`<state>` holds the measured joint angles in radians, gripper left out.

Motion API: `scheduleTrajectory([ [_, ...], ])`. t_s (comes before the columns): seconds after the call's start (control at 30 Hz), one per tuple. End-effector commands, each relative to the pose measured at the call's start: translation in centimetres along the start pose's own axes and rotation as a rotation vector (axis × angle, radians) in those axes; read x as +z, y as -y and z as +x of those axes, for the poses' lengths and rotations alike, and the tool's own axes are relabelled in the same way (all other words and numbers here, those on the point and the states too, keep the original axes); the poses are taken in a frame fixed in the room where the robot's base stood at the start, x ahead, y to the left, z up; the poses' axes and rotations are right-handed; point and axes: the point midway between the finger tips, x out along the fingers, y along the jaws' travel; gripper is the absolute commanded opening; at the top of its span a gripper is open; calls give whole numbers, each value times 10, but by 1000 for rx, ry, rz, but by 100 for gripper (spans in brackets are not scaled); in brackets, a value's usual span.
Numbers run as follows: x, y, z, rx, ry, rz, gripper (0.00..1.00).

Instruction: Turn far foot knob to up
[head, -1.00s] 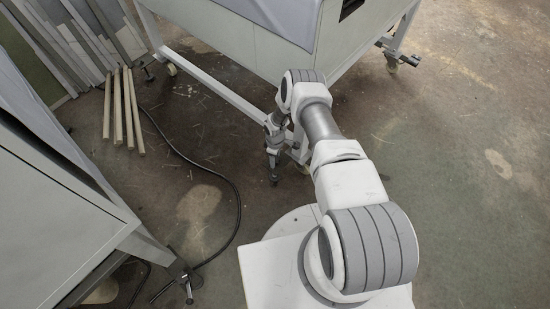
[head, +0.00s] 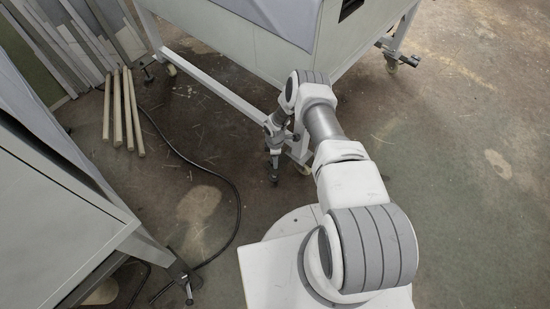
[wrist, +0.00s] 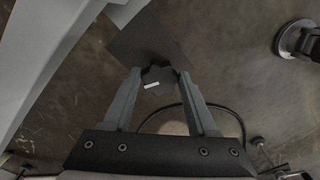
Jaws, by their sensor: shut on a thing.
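The foot knob (wrist: 158,76) is a dark, many-sided knob with a short white mark, in the upper middle of the wrist view. My gripper (wrist: 158,78) is shut on it, with one finger on each side. The white mark lies nearly level in that view, slightly tilted. A dark flat plate (wrist: 150,42) is just behind the knob. In the head view my gripper (head: 273,150) points down beside the near leg of the pale machine (head: 245,65). The knob is too small and covered to make out there.
A caster (head: 304,169) stands right of my gripper, and another foot with a caster (head: 391,65) is at the back right. A grey cabinet (head: 60,220) fills the left. Wooden bars (head: 127,110) and a black cable (head: 230,190) lie on the floor.

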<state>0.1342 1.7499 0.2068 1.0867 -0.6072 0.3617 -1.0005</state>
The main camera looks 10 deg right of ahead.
Motion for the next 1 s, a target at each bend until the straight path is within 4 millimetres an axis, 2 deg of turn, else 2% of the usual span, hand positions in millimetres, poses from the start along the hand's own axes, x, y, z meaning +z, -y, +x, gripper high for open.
scheduleTrajectory([
  [0.2, 0, 1, 0, -2, 1, 1, 3],
  [0.23, 0, 1, 0, -2, 1, 1, 60],
  [0.4, 0, 0, 0, -1, 1, 1, 88],
  [0.67, 0, 0, 0, 0, 0, 1, 88],
  [0.77, 0, -1, -6, 1, 0, 1, 88],
  [0.87, 0, -1, -20, 1, 1, 0, 88],
  [1.0, 0, -2, -53, 3, 0, -1, 88],
])
